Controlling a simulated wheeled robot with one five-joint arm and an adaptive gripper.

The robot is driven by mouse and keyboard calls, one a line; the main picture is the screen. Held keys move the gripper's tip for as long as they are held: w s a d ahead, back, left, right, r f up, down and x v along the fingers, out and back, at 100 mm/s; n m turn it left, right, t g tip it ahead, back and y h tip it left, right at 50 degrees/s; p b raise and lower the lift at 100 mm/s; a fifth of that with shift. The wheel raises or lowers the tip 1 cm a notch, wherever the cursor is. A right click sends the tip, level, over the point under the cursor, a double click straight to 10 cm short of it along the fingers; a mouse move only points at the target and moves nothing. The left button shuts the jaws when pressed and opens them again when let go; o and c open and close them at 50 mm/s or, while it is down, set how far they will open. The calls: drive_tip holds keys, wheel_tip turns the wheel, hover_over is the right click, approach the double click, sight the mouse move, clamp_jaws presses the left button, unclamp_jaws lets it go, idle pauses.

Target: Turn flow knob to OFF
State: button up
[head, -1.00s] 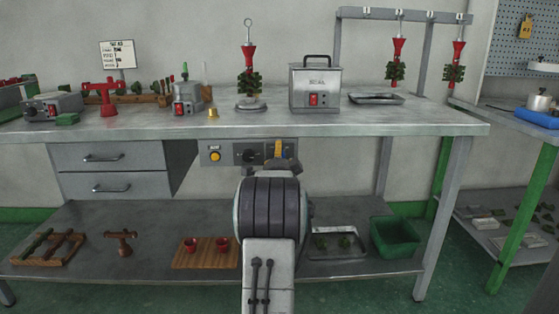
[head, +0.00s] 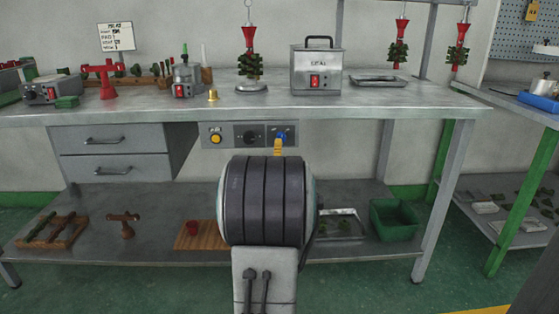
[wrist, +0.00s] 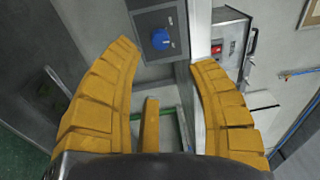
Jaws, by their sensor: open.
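The control panel (head: 227,134) hangs under the front edge of the workbench, with a yellow button (head: 215,139), a black knob (head: 250,137) and a blue knob (head: 281,135). The blue knob also shows in the wrist view (wrist: 160,39), at the top centre, with a pale mark across it. I cannot read the panel lettering. My gripper (wrist: 167,55) is open, with its yellow fingers either side of the blue knob in that view and apart from it. In the head view a yellow fingertip (head: 278,148) shows just below the blue knob. My arm hides the rest of the gripper.
The workbench top (head: 140,112) overhangs the panel. Drawers (head: 110,152) are to the left. A grey heater box (head: 316,75) stands on the bench above. The lower shelf holds a green bin (head: 394,220) and a wooden board (head: 200,236). Space right of the panel is open.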

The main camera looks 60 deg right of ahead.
drive_tip(key=shift+s+a, duration=0.3)
drive_tip(key=shift+a, duration=0.15)
